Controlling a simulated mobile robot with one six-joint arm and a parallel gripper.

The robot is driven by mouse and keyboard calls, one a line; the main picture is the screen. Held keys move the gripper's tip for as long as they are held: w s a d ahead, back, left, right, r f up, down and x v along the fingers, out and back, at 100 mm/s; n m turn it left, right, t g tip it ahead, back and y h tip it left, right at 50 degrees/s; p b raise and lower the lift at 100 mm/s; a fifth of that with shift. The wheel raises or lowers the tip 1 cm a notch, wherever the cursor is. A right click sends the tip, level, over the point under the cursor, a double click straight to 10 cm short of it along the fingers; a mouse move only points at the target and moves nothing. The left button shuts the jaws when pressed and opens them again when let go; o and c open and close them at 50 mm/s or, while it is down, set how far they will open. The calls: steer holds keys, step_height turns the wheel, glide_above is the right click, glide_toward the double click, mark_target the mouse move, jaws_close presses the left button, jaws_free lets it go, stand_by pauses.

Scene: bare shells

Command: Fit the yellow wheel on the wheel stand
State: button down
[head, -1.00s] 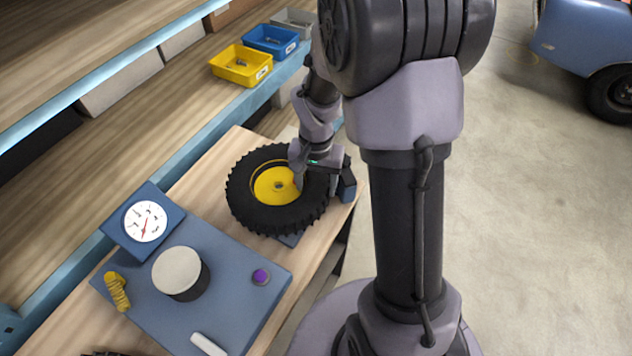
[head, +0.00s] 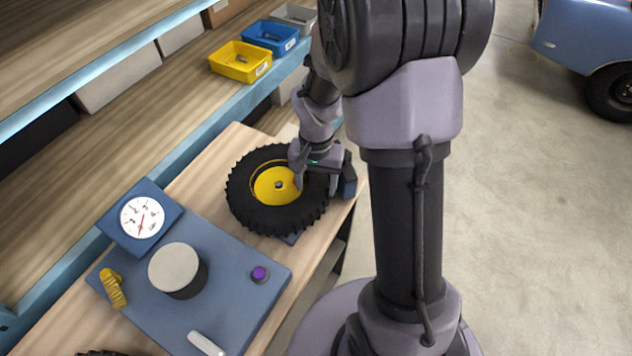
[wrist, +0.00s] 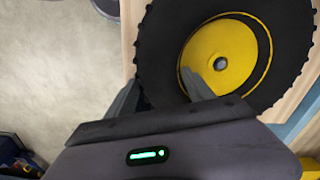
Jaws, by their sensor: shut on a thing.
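The wheel (head: 268,186) has a yellow hub and a black knobbly tyre, and it lies roughly flat over the far part of the bench. It also fills the top of the wrist view (wrist: 235,60). My gripper (head: 312,178) is shut on the tyre's right side, with one finger inside the rim and the other outside. The fingers show in the wrist view too (wrist: 162,85). A small dark spot shows at the hub's centre. The tyre hides the rest of the stand, so contact cannot be told.
A blue panel (head: 225,303) on the bench carries a gauge (head: 142,217), a pale-topped round knob (head: 174,266), a purple button (head: 259,274), a yellow handle (head: 112,289) and a white lever. Yellow and blue bins (head: 240,63) stand on the shelf behind. Open floor lies right.

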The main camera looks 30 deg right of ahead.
stand_by(0.3)
steer(key=shift+f+b, duration=0.75)
jaws_free()
stand_by(0.7)
steer(key=shift+r+p, duration=3.8)
steer(key=shift+r, duration=1.3)
steer(key=shift+f, duration=0.1)
